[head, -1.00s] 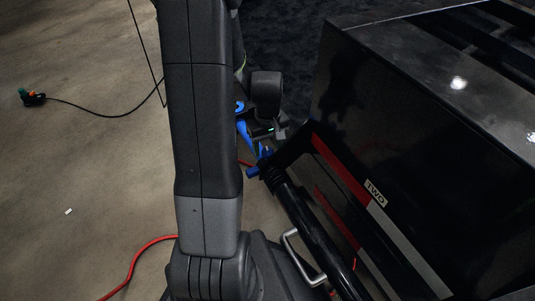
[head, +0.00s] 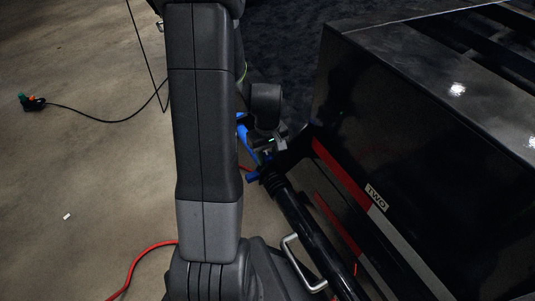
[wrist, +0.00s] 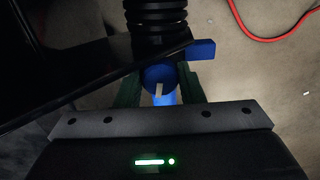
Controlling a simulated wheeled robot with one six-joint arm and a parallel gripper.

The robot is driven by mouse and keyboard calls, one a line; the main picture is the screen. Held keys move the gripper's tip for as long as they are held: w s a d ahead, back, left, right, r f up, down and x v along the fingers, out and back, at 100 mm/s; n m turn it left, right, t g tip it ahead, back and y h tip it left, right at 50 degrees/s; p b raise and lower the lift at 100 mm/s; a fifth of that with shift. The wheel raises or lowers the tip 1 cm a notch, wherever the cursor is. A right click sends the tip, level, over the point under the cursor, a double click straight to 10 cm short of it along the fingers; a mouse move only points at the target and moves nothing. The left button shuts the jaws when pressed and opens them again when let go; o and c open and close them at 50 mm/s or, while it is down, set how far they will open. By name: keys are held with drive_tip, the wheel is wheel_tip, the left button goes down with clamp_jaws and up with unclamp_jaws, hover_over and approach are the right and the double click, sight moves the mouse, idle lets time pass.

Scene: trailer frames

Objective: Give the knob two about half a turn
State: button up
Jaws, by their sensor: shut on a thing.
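The knob is a blue rounded piece (wrist: 160,76) with a pale mark, in the middle of the wrist view. My gripper (wrist: 160,84) has its dark green fingers on both sides of it and is shut on it. A blue tab (wrist: 203,49) sticks out to the right just beyond it. In the head view, my gripper (head: 264,161) is at the end of the black cylinder, and my arm hides part of this area. A label reading TWO (head: 376,195) is on the black trailer frame (head: 420,150). The fingers' contact points are partly in shadow.
A black ribbed cylinder (head: 300,218) runs along the frame, with a metal handle (head: 300,262) beside it. A red cable (head: 140,262) and a black cable (head: 100,121) lie on the floor. Open floor is at the left.

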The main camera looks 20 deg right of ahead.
sight(267, 155)
drive_tip(key=shift+n+p, duration=0.3)
drive_tip(key=shift+n, duration=1)
drive_tip(key=o, duration=1)
wheel_tip(267, 155, up, 14)
drive_tip(key=p, duration=0.5)
drive_tip(key=shift+f, duration=0.1)
